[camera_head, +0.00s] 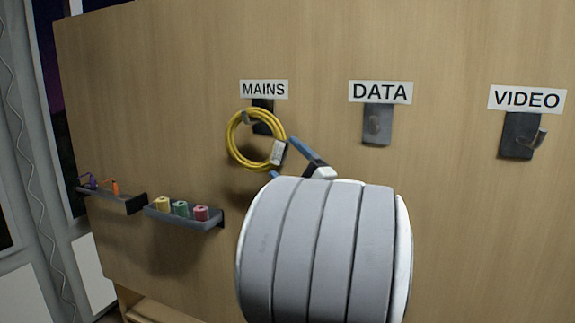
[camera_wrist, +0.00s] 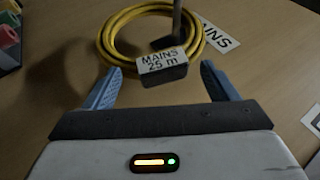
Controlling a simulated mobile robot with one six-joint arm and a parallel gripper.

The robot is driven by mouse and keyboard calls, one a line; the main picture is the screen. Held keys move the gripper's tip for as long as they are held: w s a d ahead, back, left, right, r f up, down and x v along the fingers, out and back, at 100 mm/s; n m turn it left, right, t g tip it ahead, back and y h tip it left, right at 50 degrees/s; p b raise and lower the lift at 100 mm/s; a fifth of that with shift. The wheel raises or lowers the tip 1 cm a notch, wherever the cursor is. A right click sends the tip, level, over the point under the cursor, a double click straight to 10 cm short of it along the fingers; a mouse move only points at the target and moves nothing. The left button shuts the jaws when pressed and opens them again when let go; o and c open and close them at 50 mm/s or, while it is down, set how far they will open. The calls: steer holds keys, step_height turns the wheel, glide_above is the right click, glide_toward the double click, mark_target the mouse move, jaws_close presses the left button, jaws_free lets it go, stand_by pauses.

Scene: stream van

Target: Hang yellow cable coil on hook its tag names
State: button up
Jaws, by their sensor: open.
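The yellow cable coil (camera_head: 233,153) hangs on the hook (camera_head: 246,118) under the MAINS label (camera_head: 264,89) on the wooden wall. In the wrist view the coil (camera_wrist: 108,40) loops around the hook's post (camera_wrist: 177,22). Its tag (camera_wrist: 163,65) reads "MAINS 25 m". My gripper (camera_wrist: 160,83) is open, with its blue fingers apart on either side of the tag and the coil just beyond them. In the head view my arm hides part of the wall below the coil.
The DATA hook (camera_head: 377,124) and the VIDEO hook (camera_head: 521,136) are empty, to the right. A grey tray (camera_head: 185,219) with several coloured rolls and a small dark shelf (camera_head: 125,203) are at the lower left. The wall between the hooks is clear.

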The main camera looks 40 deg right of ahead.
steer(key=shift+f, duration=0.1)
steer(key=b+v, duration=0.1)
steer(key=v, duration=0.7)
steer(key=s+a+b, duration=0.1)
steer(key=s+a, duration=0.2)
steer(key=a, duration=0.4)
steer(key=shift+a+b, duration=0.2)
steer(key=shift+b, duration=0.15)
stand_by(0.4)
